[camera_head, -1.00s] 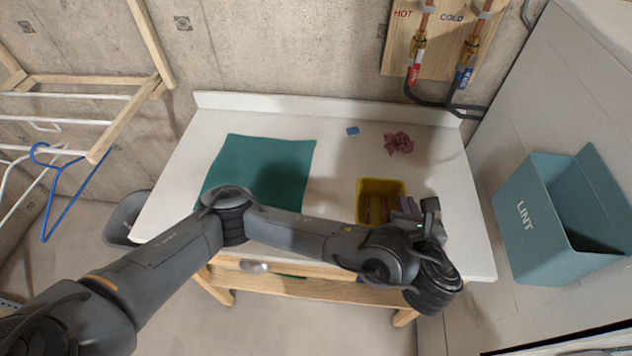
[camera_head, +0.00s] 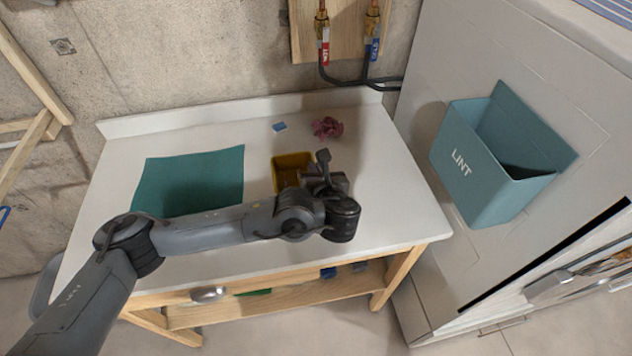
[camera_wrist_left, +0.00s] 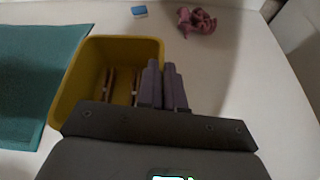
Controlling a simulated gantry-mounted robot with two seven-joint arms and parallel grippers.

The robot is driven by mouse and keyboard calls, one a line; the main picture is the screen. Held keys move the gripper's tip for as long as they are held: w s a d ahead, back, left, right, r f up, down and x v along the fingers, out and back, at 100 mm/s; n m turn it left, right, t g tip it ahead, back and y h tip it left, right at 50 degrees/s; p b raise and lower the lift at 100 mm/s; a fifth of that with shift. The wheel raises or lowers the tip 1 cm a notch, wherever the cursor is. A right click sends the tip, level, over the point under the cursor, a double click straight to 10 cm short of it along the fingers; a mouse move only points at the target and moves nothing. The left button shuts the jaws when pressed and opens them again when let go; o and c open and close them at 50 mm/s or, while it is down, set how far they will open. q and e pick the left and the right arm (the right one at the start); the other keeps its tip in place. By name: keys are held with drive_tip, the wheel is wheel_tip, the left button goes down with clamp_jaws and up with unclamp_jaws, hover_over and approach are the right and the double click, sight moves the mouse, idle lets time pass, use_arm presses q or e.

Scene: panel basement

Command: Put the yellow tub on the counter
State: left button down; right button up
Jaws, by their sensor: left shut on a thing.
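The yellow tub (camera_head: 283,160) is over the right half of the white counter (camera_head: 367,190), near the back. It is open at the top and looks upright; I cannot tell whether its base touches the counter. My left gripper (camera_head: 312,174) is at its right side. In the left wrist view, the purple-grey fingers (camera_wrist_left: 163,75) are shut on the right wall of the tub (camera_wrist_left: 85,75), and brown stick-like items lie inside. My gripper hides part of the tub's near right side. My right gripper is not in view.
A green mat (camera_head: 190,182) covers the counter's left part. A small blue block (camera_head: 279,127) and a crumpled pink cloth (camera_head: 327,127) lie behind the tub. A teal LINT bin (camera_head: 480,165) is on the white appliance at right. The counter's front right is clear.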

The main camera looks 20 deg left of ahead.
sight(295, 179)
use_arm(q)
drive_tip(key=shift+f+b, duration=0.65)
drive_tip(key=shift+f, duration=1.35)
drive_tip(key=c, duration=1.3)
unclamp_jaws()
drive_tip(key=shift+f, duration=0.15)
